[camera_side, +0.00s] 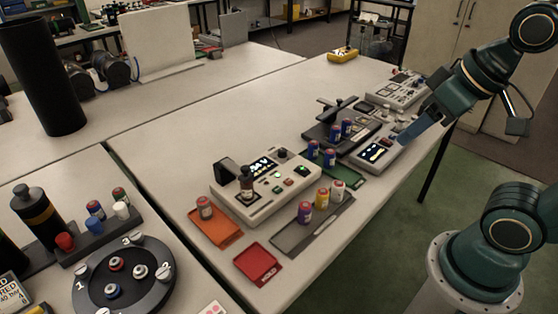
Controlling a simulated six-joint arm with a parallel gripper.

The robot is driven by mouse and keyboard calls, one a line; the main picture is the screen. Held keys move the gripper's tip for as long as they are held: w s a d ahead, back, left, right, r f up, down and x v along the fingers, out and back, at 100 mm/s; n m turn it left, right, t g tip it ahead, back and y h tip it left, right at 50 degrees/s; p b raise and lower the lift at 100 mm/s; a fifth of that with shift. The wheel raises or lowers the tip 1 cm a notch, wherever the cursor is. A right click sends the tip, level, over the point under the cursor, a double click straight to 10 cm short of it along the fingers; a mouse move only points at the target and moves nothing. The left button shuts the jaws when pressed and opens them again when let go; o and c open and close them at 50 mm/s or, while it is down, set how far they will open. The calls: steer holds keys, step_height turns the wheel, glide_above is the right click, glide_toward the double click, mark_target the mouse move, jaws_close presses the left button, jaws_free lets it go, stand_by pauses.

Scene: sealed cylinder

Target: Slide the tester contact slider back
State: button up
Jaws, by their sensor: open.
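A white tester box (268,185) with a lit display and knobs stands in the middle of the table. A dark upright cylinder-like part (246,183) and a black block (226,169) sit at its left end; I cannot tell which part is the contact slider. My gripper (404,137) reaches down from the right. Its blue fingertips are just above the right end of a second grey box with a lit display (374,152), well to the right of the tester. It is open with nothing visible in it; the gap between the fingers is hard to see.
Small cells stand on an orange tray (231,234), a grey tray (290,243) and a green tray (352,177). A red tray (243,262) lies at the front. A black fixture (325,132) is behind the second box. A round numbered carousel (150,283) is at front left. The table behind the tester is clear.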

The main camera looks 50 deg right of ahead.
steer(key=shift+m, duration=0.8)
steer(key=w, duration=0.2)
steer(key=w+a+f, duration=0.1)
steer(key=w, duration=0.1)
jaws_close()
steer(key=w+a+f+m+y, duration=0.1)
steer(key=w+a+f+m, duration=0.1)
steer(key=w+f+m, duration=0.2)
steer(key=w+a+f+m+t+y, duration=0.1)
steer(key=w+f+m, duration=0.3)
steer(key=w, duration=0.6)
steer(key=a+m+y, duration=0.1)
steer(key=m, duration=0.1)
steer(key=shift+w+a+f+m+t+y, duration=0.3)
steer(key=shift+w+a+f, duration=0.1)
